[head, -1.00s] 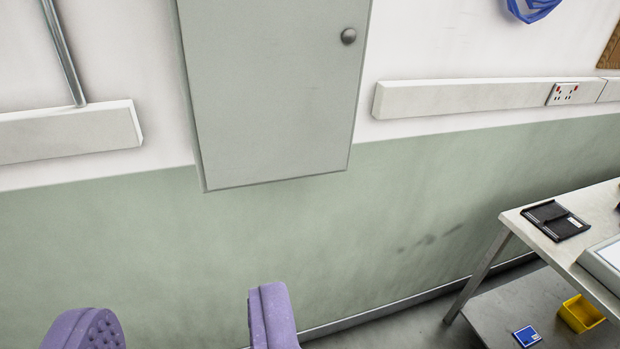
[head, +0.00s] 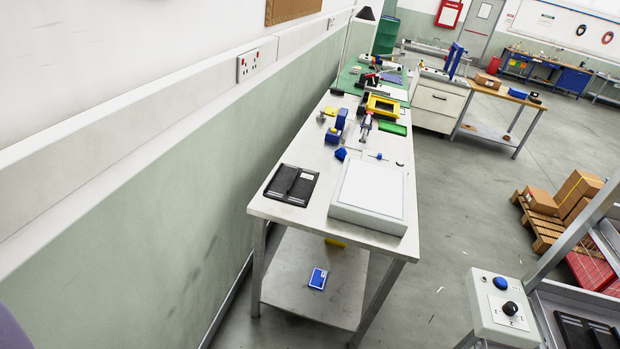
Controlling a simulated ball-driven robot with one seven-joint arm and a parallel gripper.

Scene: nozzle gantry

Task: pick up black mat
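A flat black item (head: 291,185), the likeliest black mat, lies on the near left corner of a long steel bench (head: 278,210). It has two panels with a raised seam and a small white label. A second dark, ribbed item (head: 590,334) is cut off at the lower right corner, so I cannot tell what it is. Only a purple sliver of my gripper (head: 10,334) shows at the bottom left corner, far from the bench. Its opening is out of view, and nothing held shows.
A white-topped box (head: 370,193) stands right of the black item. Blue and yellow parts and tools crowd the bench farther back. A blue box (head: 318,279) lies on the lower shelf. A control box (head: 502,308) on a metal frame stands at the lower right. Open floor lies between.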

